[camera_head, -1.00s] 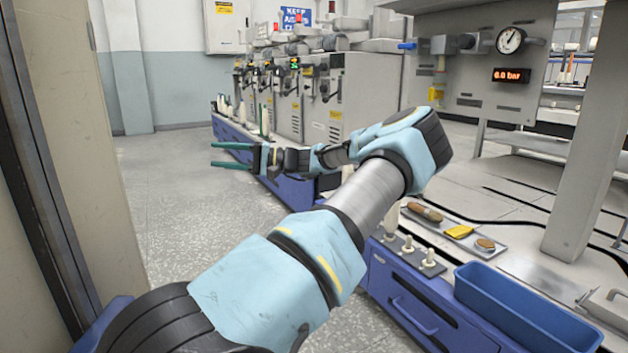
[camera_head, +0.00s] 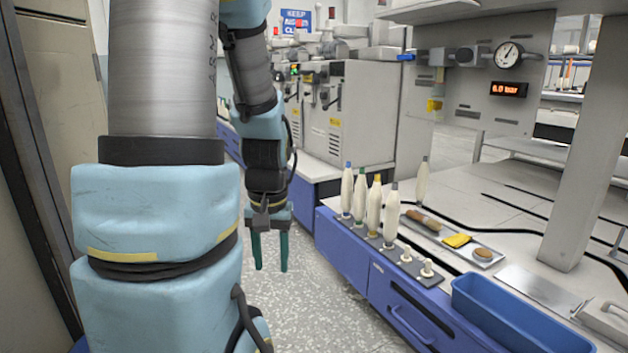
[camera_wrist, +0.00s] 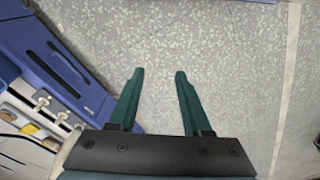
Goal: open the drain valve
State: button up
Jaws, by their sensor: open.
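The air panel (camera_head: 455,85) stands at the back right, with a round gauge (camera_head: 508,55) and a red display (camera_head: 508,89) that seems to read 6.0 bar. A small blue handle (camera_head: 405,57) sticks out at its upper left, and a small yellow part (camera_head: 434,105) sits below it. I cannot tell for sure which part is the drain valve. My gripper (camera_head: 270,262) points down over the floor, left of the blue bench and well away from the panel. Its green fingers are apart and empty, as the wrist view also shows (camera_wrist: 160,75).
The blue bench (camera_head: 345,250) carries several bobbins (camera_head: 374,207) on pegs, a tray (camera_head: 485,262) with small items and a blue bin (camera_head: 520,315). A grey post (camera_head: 588,150) stands at right. Grey machines (camera_head: 345,110) stand behind. The floor (camera_wrist: 235,60) under my gripper is clear.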

notch_tip(320, 180, up, 40)
jog(key=s+d+p, duration=0.1)
jog(key=p, duration=3.7)
jog(key=shift+s+d+f+t+h, duration=0.25)
jog(key=shift+s+d+t+h, duration=0.05)
jog(key=shift+s+t, duration=0.1)
